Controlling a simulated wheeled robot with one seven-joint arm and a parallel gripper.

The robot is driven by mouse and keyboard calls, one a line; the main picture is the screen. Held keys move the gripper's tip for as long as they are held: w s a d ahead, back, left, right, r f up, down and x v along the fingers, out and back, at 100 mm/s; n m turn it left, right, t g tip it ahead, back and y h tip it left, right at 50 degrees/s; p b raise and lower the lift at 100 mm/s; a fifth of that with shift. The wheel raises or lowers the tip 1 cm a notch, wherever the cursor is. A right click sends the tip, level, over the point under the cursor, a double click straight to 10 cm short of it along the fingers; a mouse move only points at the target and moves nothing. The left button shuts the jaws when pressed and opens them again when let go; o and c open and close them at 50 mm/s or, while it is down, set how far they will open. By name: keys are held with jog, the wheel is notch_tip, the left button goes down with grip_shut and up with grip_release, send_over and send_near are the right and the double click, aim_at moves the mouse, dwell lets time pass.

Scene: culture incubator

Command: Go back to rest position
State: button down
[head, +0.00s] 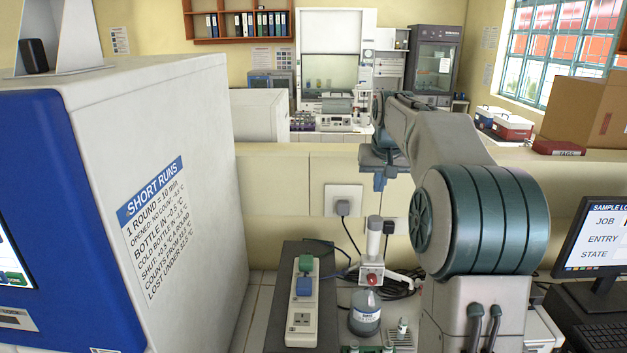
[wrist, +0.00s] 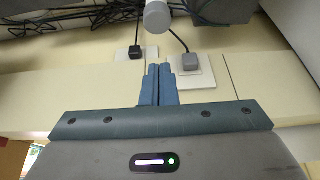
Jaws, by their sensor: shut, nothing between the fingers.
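My gripper (head: 379,182) is in the middle of the head view, pointing down in front of the low cream wall, above the bench. In the wrist view its two blue fingers (wrist: 159,84) are together with nothing between them. My grey and teal arm reaches up and forward from the lower right of the head view. The gripper appears clear of the bench items below it.
A white and blue incubator (head: 170,150) fills the left. Below the gripper are a power strip (head: 302,300), a labelled bottle (head: 365,313) and a white upright device (head: 374,245). Wall sockets (head: 343,200) and cables lie behind. A monitor (head: 597,240) stands at right.

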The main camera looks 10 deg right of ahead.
jog(key=s+a+f+b, duration=0.2)
jog(key=s+a+f, duration=0.2)
jog(key=s, duration=0.7)
jog(key=s+a+f+n+b, duration=0.1)
jog(key=s+a+f, duration=0.3)
jog(key=s+f, duration=0.4)
jog(key=s+a+f+n+b, duration=0.1)
jog(key=s+a+f+b, duration=0.2)
jog(key=s, duration=1.2)
notch_tip(320, 180, down, 3)
jog(key=shift+a+f+g+y, duration=0.1)
jog(key=shift+a+g+y, duration=0.3)
jog(key=shift+a, duration=0.5)
jog(key=shift+s, duration=0.1)
